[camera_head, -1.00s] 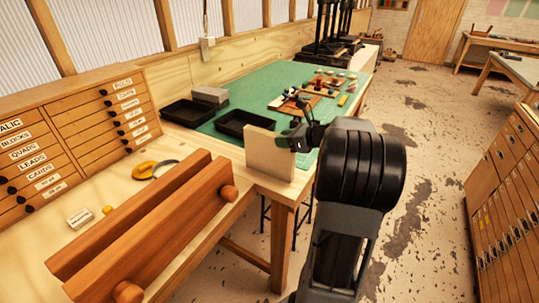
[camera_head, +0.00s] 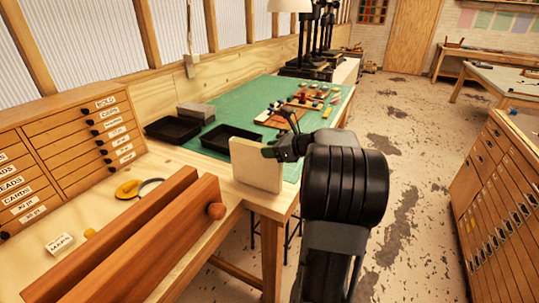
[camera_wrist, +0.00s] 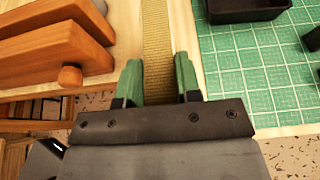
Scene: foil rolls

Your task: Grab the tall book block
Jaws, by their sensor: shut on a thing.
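The tall book block (camera_head: 256,166) is a cream, upright slab at the near right corner of the workbench, in front of the green mat. My gripper (camera_head: 270,152) reaches it from the right in the head view. In the wrist view, the green fingers of my gripper (camera_wrist: 157,82) are on either side of the block's narrow tan edge (camera_wrist: 157,40), closed on it. Whether the block's bottom touches the bench cannot be told.
A wooden press with two long beams (camera_head: 130,240) lies left of the block. A labelled drawer cabinet (camera_head: 70,150) is at the left. Bench edge is close; open floor lies right.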

